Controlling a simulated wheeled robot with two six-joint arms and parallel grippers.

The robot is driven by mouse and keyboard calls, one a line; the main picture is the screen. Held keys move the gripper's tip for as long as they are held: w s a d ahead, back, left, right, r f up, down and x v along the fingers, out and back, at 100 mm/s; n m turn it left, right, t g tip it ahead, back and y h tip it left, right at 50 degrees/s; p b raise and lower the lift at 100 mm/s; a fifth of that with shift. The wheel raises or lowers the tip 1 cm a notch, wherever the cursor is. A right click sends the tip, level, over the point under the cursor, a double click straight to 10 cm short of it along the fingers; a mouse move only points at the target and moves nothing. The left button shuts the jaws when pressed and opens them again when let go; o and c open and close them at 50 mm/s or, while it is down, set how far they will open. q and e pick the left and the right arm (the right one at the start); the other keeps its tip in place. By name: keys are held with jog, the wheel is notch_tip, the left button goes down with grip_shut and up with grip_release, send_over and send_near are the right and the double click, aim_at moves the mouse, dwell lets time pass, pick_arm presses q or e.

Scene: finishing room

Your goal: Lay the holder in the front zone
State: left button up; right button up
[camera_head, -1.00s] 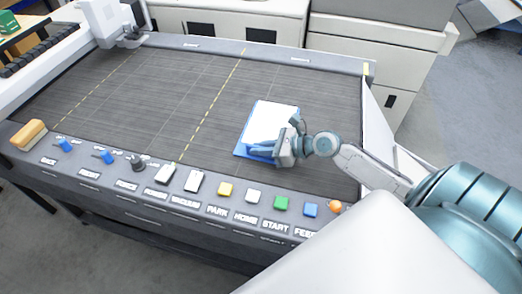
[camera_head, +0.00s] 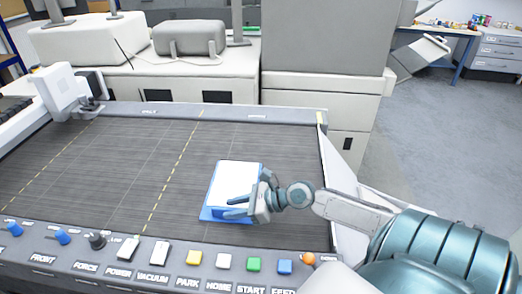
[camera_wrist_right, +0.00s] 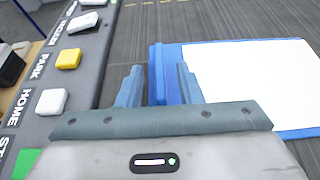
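The holder, a blue board with a white sheet (camera_head: 233,180), lies flat on the dark ribbed bed (camera_head: 120,165), right of the nearer dashed yellow line. In the right wrist view its white face (camera_wrist_right: 260,80) is at the right, with a raised blue strip (camera_wrist_right: 158,70) along its edge. My right gripper (camera_head: 236,206) is at the holder's near edge. In the right wrist view the fingers (camera_wrist_right: 158,86) stand apart on both sides of the blue strip, with gaps showing. I cannot tell which part of the bed is the front zone. My left gripper is out of view.
A control panel with labelled buttons and knobs, including a yellow button (camera_head: 194,257), runs along the bed's near edge. A white machine head (camera_head: 62,92) stands at the far left. Cabinets (camera_head: 190,85) stand behind. The bed's middle and left are clear.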

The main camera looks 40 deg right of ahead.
jog(key=v, duration=0.2)
jog(key=shift+s+d+r, duration=0.1)
jog(key=shift+s+d, duration=0.1)
jog(key=shift+s, duration=0.05)
jog(key=shift+v, duration=1.05)
jog(key=shift+s+d+r+p, duration=0.15)
jog(key=shift+r+p, duration=0.2)
jog(key=shift+p, duration=0.4)
jog(key=shift+p+v, duration=0.8)
jog(key=shift+p, duration=0.3)
jog(key=p+v, duration=0.1)
jog(key=p, duration=0.2)
jog(key=shift+s+d+r, duration=0.2)
jog(key=shift+d, duration=0.05)
jog(key=shift+s+d+p, duration=0.2)
jog(key=shift+s+p, duration=0.15)
jog(key=shift+p, duration=0.3)
jog(key=shift+f, duration=0.1)
